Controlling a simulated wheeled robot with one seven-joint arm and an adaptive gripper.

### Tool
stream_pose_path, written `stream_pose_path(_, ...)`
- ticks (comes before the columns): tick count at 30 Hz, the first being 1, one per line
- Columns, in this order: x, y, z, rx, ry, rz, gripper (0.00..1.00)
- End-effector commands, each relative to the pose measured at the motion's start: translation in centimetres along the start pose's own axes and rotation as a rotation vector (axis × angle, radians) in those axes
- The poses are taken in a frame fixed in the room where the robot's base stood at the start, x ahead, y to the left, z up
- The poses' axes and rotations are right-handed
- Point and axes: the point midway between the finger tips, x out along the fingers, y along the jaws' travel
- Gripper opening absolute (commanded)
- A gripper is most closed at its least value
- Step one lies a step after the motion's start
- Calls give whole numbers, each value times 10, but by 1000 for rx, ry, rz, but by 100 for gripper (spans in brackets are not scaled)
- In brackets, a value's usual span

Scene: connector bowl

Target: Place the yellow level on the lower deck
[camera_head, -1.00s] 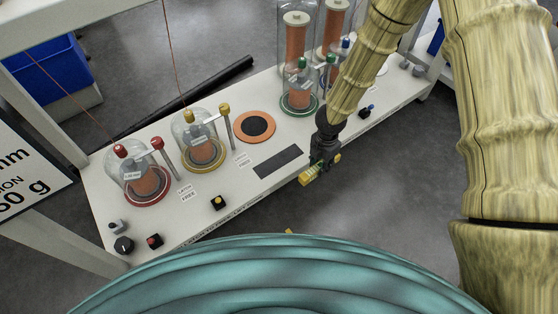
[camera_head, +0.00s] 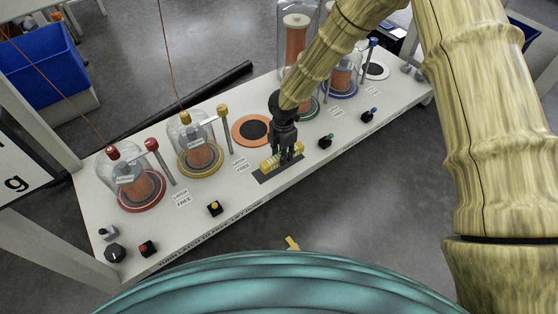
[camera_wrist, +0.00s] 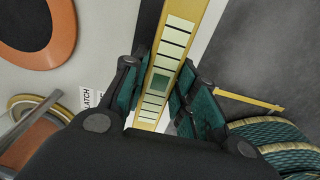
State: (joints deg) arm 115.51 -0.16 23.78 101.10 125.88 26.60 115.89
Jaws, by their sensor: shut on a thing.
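The yellow level (camera_head: 268,164) is a slim yellow bar with pale, dark-lined faces. My gripper (camera_head: 287,157) points down and is shut on it near its middle. In the wrist view the level (camera_wrist: 172,45) runs between the two teal-padded fingers (camera_wrist: 158,92), its ends sticking out past them. The level is over or on the dark rectangular pad (camera_head: 262,181) on the white bench top (camera_head: 240,205); I cannot tell whether it touches. My fingers hide part of the level and pad. No surface is clearly marked as the lower deck.
Glass bell jars with red (camera_head: 125,175) and yellow (camera_head: 189,140) bases stand left, beside short posts. An orange ring with a black centre (camera_head: 254,130) lies behind the pad. Green (camera_head: 325,141) and blue (camera_head: 368,117) switches sit right. A yellow bar (camera_head: 292,243) shows near my body.

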Motion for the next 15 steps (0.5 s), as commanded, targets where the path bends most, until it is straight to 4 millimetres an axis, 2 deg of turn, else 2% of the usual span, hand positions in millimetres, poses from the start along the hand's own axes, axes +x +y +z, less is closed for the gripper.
stream_pose_path(8, 5, 16, -9, -1, 1, 0, 0)
stream_pose_path(15, 34, 14, -7, 0, 0, -1, 0)
